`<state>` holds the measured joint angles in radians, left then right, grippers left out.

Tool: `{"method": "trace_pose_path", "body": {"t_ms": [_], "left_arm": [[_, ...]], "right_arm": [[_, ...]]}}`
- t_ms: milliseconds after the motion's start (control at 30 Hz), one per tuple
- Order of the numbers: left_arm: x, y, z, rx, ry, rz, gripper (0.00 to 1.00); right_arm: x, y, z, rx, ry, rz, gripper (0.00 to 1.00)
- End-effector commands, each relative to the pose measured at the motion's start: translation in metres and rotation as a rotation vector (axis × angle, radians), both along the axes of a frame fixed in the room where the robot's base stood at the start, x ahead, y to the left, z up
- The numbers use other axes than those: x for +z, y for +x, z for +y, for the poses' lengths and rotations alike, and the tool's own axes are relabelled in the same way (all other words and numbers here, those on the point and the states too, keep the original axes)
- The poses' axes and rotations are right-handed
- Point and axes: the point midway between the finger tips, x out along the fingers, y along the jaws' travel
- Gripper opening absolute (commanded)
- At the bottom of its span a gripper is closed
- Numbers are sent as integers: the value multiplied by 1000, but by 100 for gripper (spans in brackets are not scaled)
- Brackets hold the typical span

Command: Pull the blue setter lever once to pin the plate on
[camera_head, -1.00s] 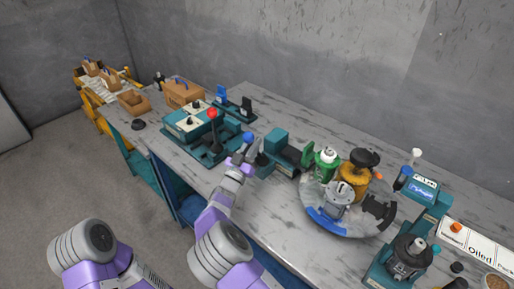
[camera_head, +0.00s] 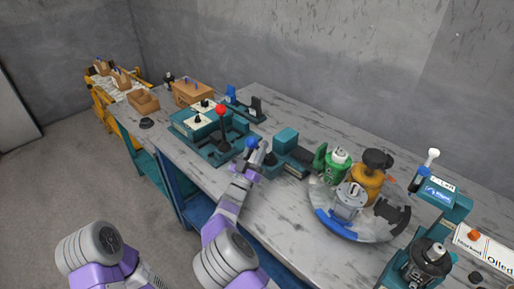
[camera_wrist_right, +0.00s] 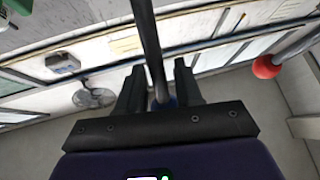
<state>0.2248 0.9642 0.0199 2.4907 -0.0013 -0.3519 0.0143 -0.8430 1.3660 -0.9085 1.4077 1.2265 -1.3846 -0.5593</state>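The blue setter lever shows its blue ball knob (camera_head: 251,142) near the table's front edge, right of the red-knobbed lever. My right gripper (camera_head: 260,155) is at this knob. In the right wrist view, the lever's dark rod (camera_wrist_right: 150,45) runs between the two fingers of my right gripper (camera_wrist_right: 158,75). The blue knob (camera_wrist_right: 165,103) sits close to the palm, and the fingers appear closed around it. The lever's base and the plate cannot be made out clearly. My left gripper is outside the head view.
The red-knobbed lever (camera_head: 220,109) stands on a teal fixture close by; its red ball (camera_wrist_right: 268,66) shows in the right wrist view. A teal block unit (camera_head: 286,140) is just right of my gripper. A round turntable (camera_head: 335,226) carries several motor parts. A teal station (camera_head: 455,205) stands farther right.

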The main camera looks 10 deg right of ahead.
Motion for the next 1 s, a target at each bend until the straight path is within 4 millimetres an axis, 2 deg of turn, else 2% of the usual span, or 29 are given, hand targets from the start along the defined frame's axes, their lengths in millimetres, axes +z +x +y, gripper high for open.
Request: {"method": "trace_pose_path", "body": {"t_ms": [267,433,800,1000], "left_arm": [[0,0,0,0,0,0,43],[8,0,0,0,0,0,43],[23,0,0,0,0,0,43],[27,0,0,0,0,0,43]], "right_arm": [[0,0,0,0,-1,-1,36],[-7,-9,7,0,-1,3,36],[-5,-72,59,5,-1,0,36],[-6,-95,75,1,0,0,36]]}}
